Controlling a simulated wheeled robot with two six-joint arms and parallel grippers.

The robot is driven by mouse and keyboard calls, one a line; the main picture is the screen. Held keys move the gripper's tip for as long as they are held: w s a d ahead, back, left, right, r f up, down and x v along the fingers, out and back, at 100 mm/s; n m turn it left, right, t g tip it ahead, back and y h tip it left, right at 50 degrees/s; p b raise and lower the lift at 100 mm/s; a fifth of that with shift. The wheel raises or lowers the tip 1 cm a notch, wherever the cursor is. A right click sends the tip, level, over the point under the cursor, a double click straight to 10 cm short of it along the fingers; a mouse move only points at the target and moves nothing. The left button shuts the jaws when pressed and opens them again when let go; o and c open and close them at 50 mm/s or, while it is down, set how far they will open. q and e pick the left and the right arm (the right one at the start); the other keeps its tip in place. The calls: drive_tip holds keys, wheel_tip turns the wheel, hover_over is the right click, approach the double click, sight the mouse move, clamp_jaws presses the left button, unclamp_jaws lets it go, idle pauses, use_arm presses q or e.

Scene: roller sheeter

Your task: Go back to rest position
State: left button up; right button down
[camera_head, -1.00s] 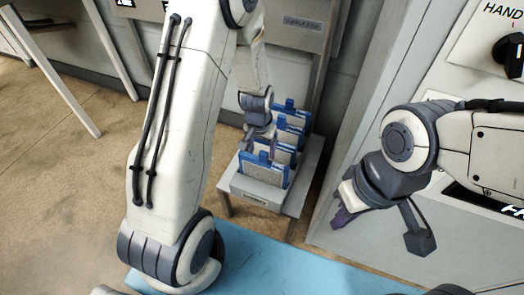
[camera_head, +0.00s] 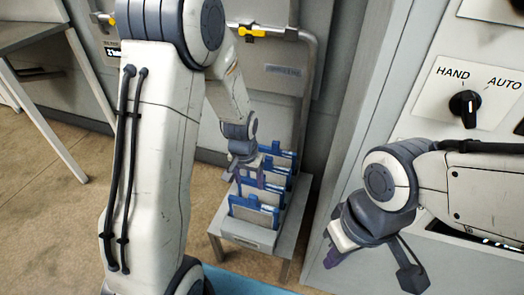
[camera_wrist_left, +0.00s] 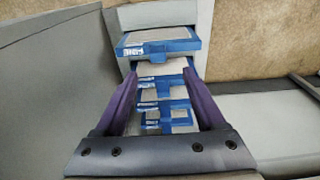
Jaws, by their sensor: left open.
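My left gripper (camera_head: 248,180) hangs over a small grey rack (camera_head: 246,233) that holds several blue-edged panels (camera_head: 253,212) standing in a row. In the left wrist view its two purple fingers (camera_wrist_left: 164,95) are spread wide. The panels (camera_wrist_left: 160,45) show between and beyond the fingers, and none is seen gripped. Whether the fingertips touch a panel cannot be told. My right gripper (camera_head: 337,248) is at the right, angled down in front of the grey cabinet. Its fingers are seen from the side, and their opening is unclear.
A cabinet front with a HAND/AUTO knob (camera_head: 465,106) is at the upper right. A pipe with yellow-handled valves (camera_head: 258,32) runs behind the rack. A table (camera_head: 30,38) stands at the far left. Bare brown floor (camera_head: 55,200) lies left of my left arm.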

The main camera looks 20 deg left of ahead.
use_arm(q)
drive_tip(key=s+d+r+m, duration=0.3)
drive_tip(key=s+d+r, duration=0.6)
drive_tip(key=d, duration=0.2)
drive_tip(key=s+d+r+m+g+h, duration=0.1)
drive_tip(key=s+d+r+m, duration=0.15)
drive_tip(key=s, duration=0.45)
drive_tip(key=s+d+r+m, duration=0.1)
drive_tip(key=s+r+m, duration=0.15)
drive_tip(key=s, duration=0.35)
wheel_tip(320, 180, up, 26)
drive_tip(key=n+p, duration=0.1)
drive_tip(key=p, duration=2.4)
drive_tip(key=shift+a+p, duration=0.25)
drive_tip(key=shift+p, duration=0.1)
drive_tip(key=shift+s, duration=0.1)
drive_tip(key=shift+c, duration=0.4)
